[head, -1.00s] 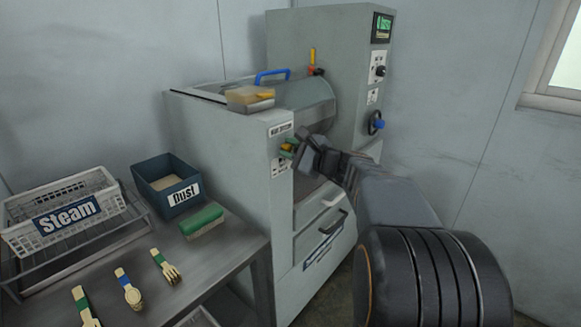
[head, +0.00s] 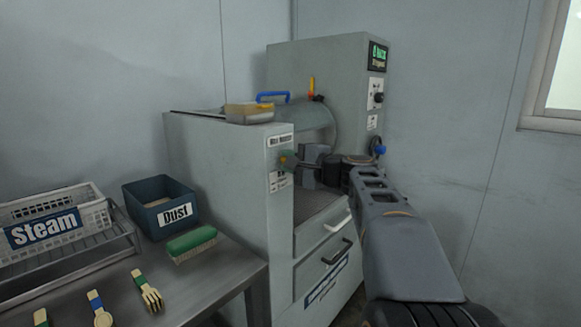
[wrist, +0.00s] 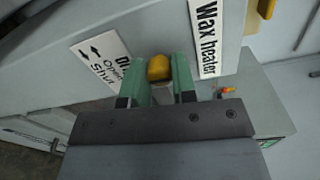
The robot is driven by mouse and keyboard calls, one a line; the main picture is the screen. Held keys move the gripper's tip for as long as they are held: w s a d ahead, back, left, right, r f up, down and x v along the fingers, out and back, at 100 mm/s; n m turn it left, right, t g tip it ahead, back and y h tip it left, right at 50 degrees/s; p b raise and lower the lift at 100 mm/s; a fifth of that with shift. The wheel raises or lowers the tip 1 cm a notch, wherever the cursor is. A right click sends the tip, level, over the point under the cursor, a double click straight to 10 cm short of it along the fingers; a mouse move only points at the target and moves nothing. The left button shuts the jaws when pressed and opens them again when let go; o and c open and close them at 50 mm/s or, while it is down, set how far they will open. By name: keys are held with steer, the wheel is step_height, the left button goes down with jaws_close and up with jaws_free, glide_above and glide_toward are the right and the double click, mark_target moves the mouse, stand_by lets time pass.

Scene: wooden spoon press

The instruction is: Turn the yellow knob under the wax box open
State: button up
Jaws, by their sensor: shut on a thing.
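The yellow knob (wrist: 158,68) sits between the two green fingers of my gripper (wrist: 160,82) in the wrist view, and the fingers are shut on it. In the head view my gripper (head: 288,160) is at the side of the grey machine, below the wax box (head: 249,113), and largely hides the knob. A sign with arrows and the words open and shut (wrist: 101,62) is left of the knob. A "Wax heater" sign (wrist: 207,38) is right of it. How far the knob is turned cannot be told.
The grey machine (head: 222,190) has drawers (head: 322,243) below my arm and a tall cabinet (head: 330,65) behind. At left, a metal table (head: 205,262) holds a Steam basket (head: 50,220), a Dust bin (head: 160,205), a green brush (head: 191,243) and several wooden utensils.

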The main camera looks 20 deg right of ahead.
stand_by(0.4)
steer(key=o, duration=0.9)
steer(key=shift+o, duration=0.2)
steer(key=p+v, duration=0.1)
steer(key=v, duration=1.2)
steer(key=shift+s+d, duration=0.2)
steer(key=shift+s, duration=0.15)
steer(key=shift+a, duration=0.1)
